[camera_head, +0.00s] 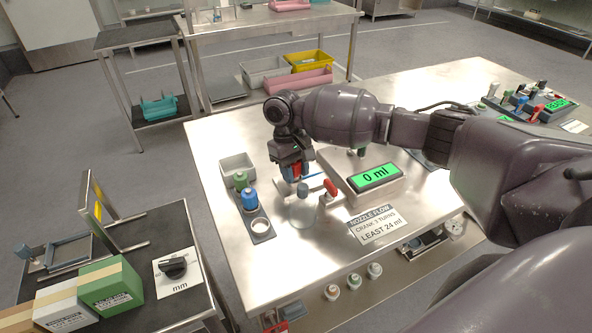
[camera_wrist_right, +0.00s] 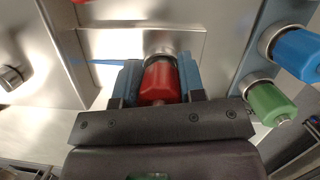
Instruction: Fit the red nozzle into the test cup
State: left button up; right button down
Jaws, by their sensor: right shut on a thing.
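My right gripper (camera_head: 294,173) is shut on the red nozzle (camera_wrist_right: 160,82), which sits between its blue fingers in the right wrist view. A metal ring (camera_wrist_right: 161,52) shows at the nozzle's far end; I cannot tell whether it belongs to the nozzle or to a socket. In the head view, a small grey round part (camera_head: 303,190) stands just below the gripper, near the test device. It may be the test cup; I cannot tell whether the nozzle touches it. My left gripper is not in view.
A nozzle flow card (camera_head: 377,225) lies in front.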

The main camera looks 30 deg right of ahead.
jog(key=c, duration=0.8)
grip_release()
jog(key=shift+x, duration=1.2)
jog(key=shift+s+a, duration=0.15)
jog(key=shift+o, duration=0.8)
jog(key=v, duration=0.3)
jog(key=shift+w+r, duration=0.1)
jog(key=shift+w, duration=0.3)
pick_arm(q)
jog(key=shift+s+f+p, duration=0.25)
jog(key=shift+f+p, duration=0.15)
jog(key=shift+p, duration=0.35)
pick_arm(e)
jog(key=v, duration=1)
jog(key=shift+s, duration=0.15)
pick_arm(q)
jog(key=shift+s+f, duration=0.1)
